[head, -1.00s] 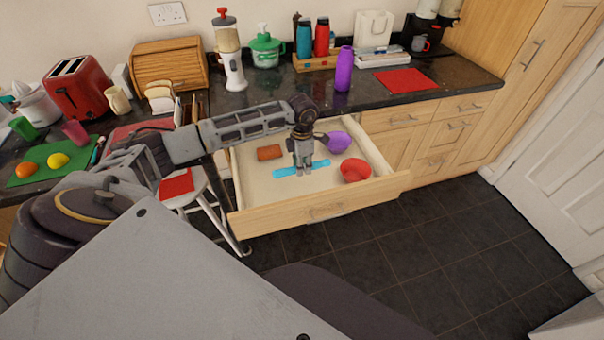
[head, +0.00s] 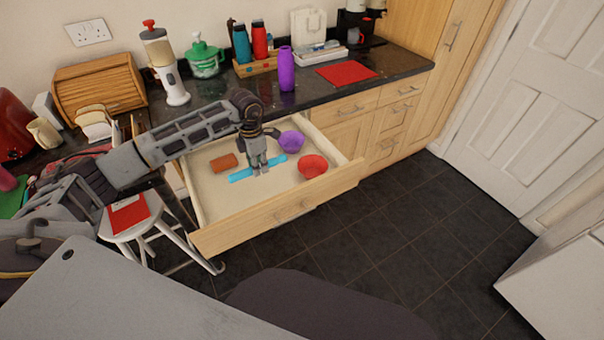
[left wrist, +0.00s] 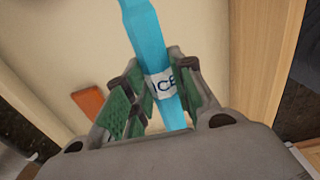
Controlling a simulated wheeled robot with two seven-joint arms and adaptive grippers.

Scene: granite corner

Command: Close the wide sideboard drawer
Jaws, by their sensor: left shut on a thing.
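The wide sideboard drawer is pulled out, and its pale wooden front (head: 240,228) faces the floor in the head view. My left gripper (head: 260,170) reaches down over the drawer and is shut on a light blue bar (head: 241,176) with an ICE label. In the left wrist view, the blue bar (left wrist: 146,35) passes between the green-padded fingers (left wrist: 155,95). I cannot tell whether it touches the drawer floor. An orange-brown block (head: 223,163), a purple bowl (head: 291,142) and a red bowl (head: 313,166) lie in the drawer. My right gripper is not in view.
The dark worktop (head: 215,100) behind holds a purple bottle (head: 286,70), a red mat (head: 346,74) and a bread box (head: 98,84). A white stool (head: 145,228) stands left of the drawer. The dark tiled floor (head: 400,225) in front is clear.

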